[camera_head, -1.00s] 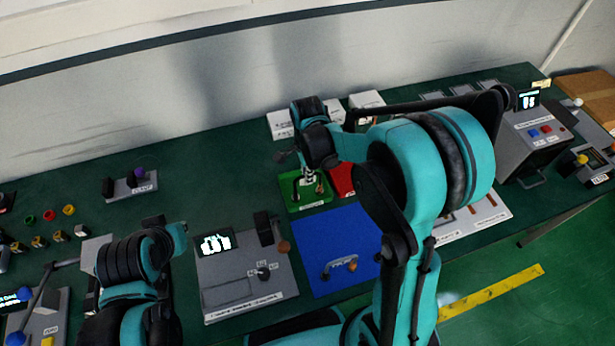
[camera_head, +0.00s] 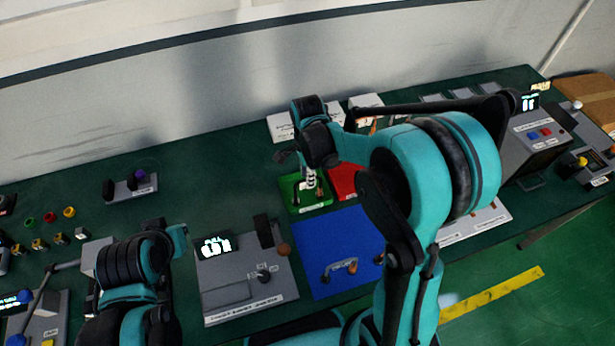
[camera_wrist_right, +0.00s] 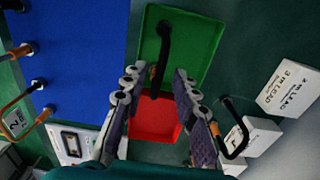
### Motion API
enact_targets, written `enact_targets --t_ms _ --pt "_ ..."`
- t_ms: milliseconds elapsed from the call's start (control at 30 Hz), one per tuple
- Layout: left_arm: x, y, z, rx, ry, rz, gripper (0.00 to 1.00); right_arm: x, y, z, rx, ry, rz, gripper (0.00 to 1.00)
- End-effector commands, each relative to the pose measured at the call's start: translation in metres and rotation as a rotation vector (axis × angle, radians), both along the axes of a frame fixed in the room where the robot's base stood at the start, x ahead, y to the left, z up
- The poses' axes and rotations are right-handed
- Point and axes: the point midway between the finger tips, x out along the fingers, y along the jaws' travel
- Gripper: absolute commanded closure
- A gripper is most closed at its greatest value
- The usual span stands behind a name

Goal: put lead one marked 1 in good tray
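The green tray (camera_head: 318,204) lies on the bench beside the red tray (camera_head: 343,181). A lead with a black end (camera_wrist_right: 164,30) and a copper-coloured end is in the green tray; its mark is not legible. The wrist view also shows the green tray (camera_wrist_right: 200,45) and the red tray (camera_wrist_right: 160,122). My right gripper (camera_wrist_right: 156,72) is over the green tray, with its fingers spread on either side of the lead and apart from it. My left gripper (camera_head: 178,238) is at the lower left, left of the grey test unit; its fingers cannot be made out.
A blue mat (camera_head: 318,240) with leads lies in front of the trays. The grey test unit (camera_head: 235,293) with a lit display stands left of it. White labelled blocks (camera_wrist_right: 290,88) stand behind the trays; another lead (camera_wrist_right: 239,120) is by one.

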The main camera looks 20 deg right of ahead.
Motion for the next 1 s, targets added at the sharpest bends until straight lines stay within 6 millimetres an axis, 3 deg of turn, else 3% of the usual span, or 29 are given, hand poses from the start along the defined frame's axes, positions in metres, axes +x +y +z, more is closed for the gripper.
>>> enact_targets --t_ms 300,667,767,1000 --pt "0.000 0.000 0.020 0.000 0.000 0.000 1.00 -0.001 0.000 0.073 0.000 0.000 0.000 0.71" --pt "0.000 0.000 0.025 0.000 0.000 0.000 1.00 -0.008 -0.002 0.112 0.001 -0.026 0.064 0.71" --pt "0.000 0.000 0.025 0.000 0.000 0.000 1.00 -0.025 -0.005 0.125 -0.007 -0.090 0.221 0.71" --pt "0.000 0.000 0.025 0.000 0.000 0.000 1.00 -0.087 -0.018 0.150 -0.138 -0.325 0.828 0.71"
